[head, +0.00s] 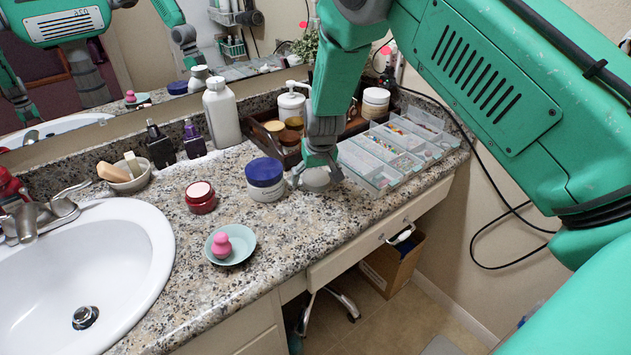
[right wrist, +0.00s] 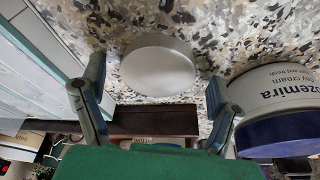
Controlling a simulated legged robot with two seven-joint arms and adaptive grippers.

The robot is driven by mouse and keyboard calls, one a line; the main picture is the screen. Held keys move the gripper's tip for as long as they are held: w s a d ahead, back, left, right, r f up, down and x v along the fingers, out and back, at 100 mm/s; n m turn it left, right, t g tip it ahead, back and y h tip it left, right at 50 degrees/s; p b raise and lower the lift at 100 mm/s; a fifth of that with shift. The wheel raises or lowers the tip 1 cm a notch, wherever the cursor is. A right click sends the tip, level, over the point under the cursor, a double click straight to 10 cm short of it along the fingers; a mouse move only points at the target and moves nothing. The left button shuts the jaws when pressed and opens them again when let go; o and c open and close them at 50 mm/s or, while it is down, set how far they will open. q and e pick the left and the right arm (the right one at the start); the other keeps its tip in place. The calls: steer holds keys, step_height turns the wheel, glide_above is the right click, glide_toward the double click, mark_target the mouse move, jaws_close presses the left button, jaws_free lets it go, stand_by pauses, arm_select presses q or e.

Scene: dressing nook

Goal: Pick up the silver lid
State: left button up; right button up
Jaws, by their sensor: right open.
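The silver lid (right wrist: 160,65) is a round, flat disc lying on the speckled granite counter. In the head view the lid (head: 316,181) shows just under my right gripper (head: 314,163), partly covered by it. In the right wrist view my right gripper (right wrist: 155,85) is open, with one finger to each side of the lid and nothing held. I cannot tell whether either finger touches the lid. My left gripper is not in view.
A blue-lidded cream jar (head: 265,180) stands close left of the lid. A clear divided organizer (head: 385,182) is close on the right, and a dark wooden tray (head: 285,157) is behind. A red jar (head: 201,198), a teal dish (head: 243,248) and the sink (head: 75,265) lie left.

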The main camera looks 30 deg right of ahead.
steer(key=shift+a+f, duration=0.1)
steer(key=shift+d, duration=0.25)
steer(key=c, duration=0.8)
steer(key=shift+d, duration=0.1)
